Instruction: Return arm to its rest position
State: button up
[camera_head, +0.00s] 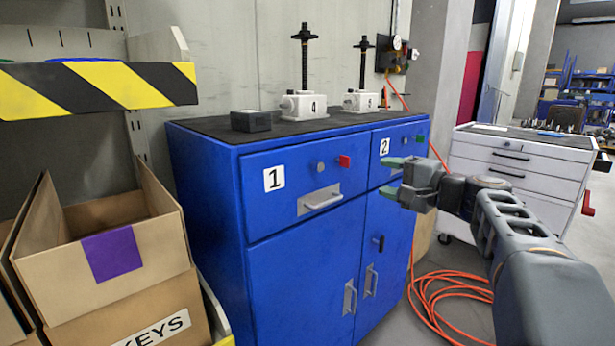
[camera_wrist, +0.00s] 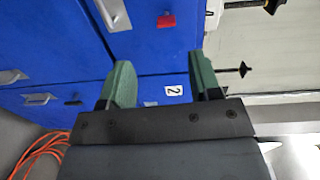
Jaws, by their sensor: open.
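My gripper (camera_head: 388,176) is at the right of the head view, in front of the blue cabinet (camera_head: 212,210) near the drawer labelled 2. Its two green fingers are apart with nothing between them. In the wrist view my gripper (camera_wrist: 162,82) also shows open and empty, with the cabinet front (camera_wrist: 60,40) behind the fingers. My arm reaches in from the lower right of the head view. Whether a finger touches the cabinet front, I cannot tell.
Screw jacks numbered 4 (camera_head: 305,106) and 5 (camera_head: 361,101) and a black box (camera_head: 250,121) stand on the cabinet top. A white drawer cart (camera_head: 525,165) stands at right. An orange hose (camera_head: 440,290) lies on the floor. Cardboard boxes (camera_head: 110,250) stand at left.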

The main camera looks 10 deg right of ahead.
jog(key=s+a+r+n+g+h+p, duration=0.4)
jog(key=s+p, duration=0.3)
jog(key=p, duration=0.6)
jog(key=s+a+r+n+g+h+p, duration=0.15)
jog(key=s+a+g+p, duration=0.45)
jog(key=p, duration=0.7)
jog(key=s+d+r+n+h+p, duration=0.2)
jog(key=s+d+n+h+p, duration=0.1)
jog(key=s+n+h+p, duration=0.2)
jog(key=s+p, duration=0.2)
jog(key=p, duration=0.2)
jog(key=shift+s+r+p, duration=0.2)
jog(key=shift+r+p, duration=0.15)
